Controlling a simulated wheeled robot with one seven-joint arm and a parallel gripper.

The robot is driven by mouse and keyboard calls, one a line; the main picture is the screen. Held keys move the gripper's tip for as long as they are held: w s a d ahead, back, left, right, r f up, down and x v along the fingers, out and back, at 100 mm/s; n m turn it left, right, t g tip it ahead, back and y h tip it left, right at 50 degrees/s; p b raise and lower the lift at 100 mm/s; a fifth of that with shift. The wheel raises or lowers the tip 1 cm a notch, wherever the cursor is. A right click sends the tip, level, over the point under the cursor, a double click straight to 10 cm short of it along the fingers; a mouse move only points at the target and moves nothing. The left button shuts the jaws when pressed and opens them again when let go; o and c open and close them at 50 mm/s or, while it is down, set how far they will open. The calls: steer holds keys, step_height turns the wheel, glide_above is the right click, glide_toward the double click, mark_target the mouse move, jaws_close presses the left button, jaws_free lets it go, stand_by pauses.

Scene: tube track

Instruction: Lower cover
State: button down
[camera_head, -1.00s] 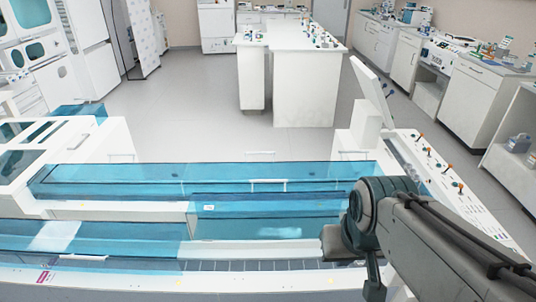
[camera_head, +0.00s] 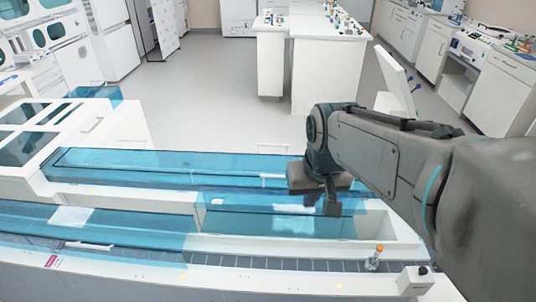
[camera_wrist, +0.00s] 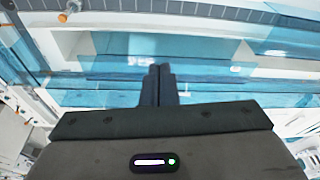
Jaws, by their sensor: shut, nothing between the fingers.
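Translucent blue covers lie along the white tube track. A long rear cover (camera_head: 150,172) has a white handle at its right part, and a front left cover (camera_head: 130,222) has a white handle on its front edge. A blue panel (camera_head: 275,222) stands over the middle right section; its tilt is hard to tell. My gripper (camera_head: 331,207) is shut and empty, above the right part of the rear cover in the head view. In the wrist view my gripper (camera_wrist: 160,70) points at blue panelling, with its fingertips together. Contact with the panelling cannot be told.
A tube with an orange cap (camera_head: 375,257) stands at the track's front edge, beside a small white box (camera_head: 415,280). A raised white lid (camera_head: 393,75) is at the right. A white bench (camera_head: 328,70) stands behind, across clear floor (camera_head: 215,100).

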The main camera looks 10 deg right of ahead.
steer(key=w+m, duration=0.1)
steer(key=w, duration=1.6)
steer(key=w+f+m+g, duration=0.1)
steer(key=w+f, duration=0.7)
steer(key=w, duration=0.6)
step_height(320, 180, down, 9)
steer(key=s+p, duration=0.2)
steer(key=p, duration=0.1)
steer(key=shift+s+h, duration=0.15)
steer(key=shift+h, duration=0.15)
steer(key=shift+s+a, duration=0.1)
